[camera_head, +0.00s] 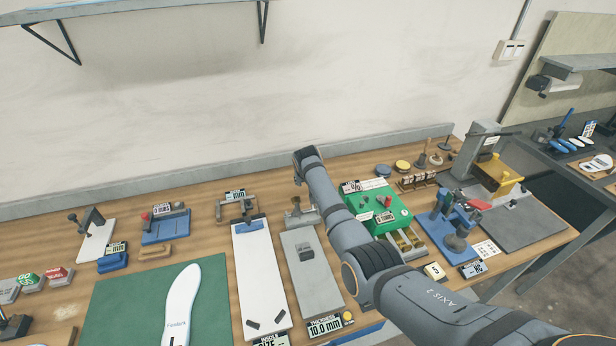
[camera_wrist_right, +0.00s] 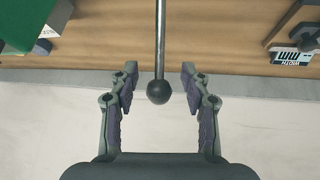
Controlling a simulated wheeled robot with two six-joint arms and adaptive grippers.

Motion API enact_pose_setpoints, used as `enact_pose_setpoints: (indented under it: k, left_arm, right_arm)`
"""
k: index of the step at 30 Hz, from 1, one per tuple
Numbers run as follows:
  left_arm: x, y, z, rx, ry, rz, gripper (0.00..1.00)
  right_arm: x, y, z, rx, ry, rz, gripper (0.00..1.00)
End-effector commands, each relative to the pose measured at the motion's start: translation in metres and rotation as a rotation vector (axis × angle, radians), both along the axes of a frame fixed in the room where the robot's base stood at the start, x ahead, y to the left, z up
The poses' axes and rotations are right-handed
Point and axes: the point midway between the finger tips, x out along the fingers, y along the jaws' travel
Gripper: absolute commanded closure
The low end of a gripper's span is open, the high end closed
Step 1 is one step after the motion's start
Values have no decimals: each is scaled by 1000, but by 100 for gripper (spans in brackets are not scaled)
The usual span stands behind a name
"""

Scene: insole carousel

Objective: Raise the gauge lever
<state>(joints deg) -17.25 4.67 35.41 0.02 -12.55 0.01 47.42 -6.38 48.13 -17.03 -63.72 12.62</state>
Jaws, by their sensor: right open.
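The gauge lever shows in the right wrist view as a thin metal rod (camera_wrist_right: 160,40) ending in a dark ball knob (camera_wrist_right: 158,92). My right gripper (camera_wrist_right: 158,88) is open, with one finger on each side of the knob and a visible gap to both. In the head view the thickness gauge has a long grey plate (camera_head: 318,283) with a small grey block on it and a "10.0 mm" display (camera_head: 325,326). My right arm reaches over its far end and its fingers cannot be made out there. My left gripper is not in view.
A green box (camera_head: 392,205) stands right of the gauge, close to my right arm. A long white board (camera_head: 257,270) and a width gauge (camera_head: 236,208) are to the left. The wall (camera_head: 220,110) rises behind the table's back ledge. A green mat (camera_head: 120,300) holds a white insole.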

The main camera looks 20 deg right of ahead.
Motion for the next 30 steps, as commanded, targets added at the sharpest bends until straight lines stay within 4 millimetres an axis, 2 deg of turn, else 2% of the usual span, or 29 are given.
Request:
enact_pose_setpoints:
  k: [12,15,21,30]
  left_arm:
    - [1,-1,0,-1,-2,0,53]
    - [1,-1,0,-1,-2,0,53]
    - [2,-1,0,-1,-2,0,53]
    - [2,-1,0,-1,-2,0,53]
  right_arm:
    - [-45,14,70,3,-5,1,53]
    - [-54,16,83,0,-3,1,53]
    - [-60,18,93,1,-2,0,53]
    - [-60,18,93,1,-2,1,53]
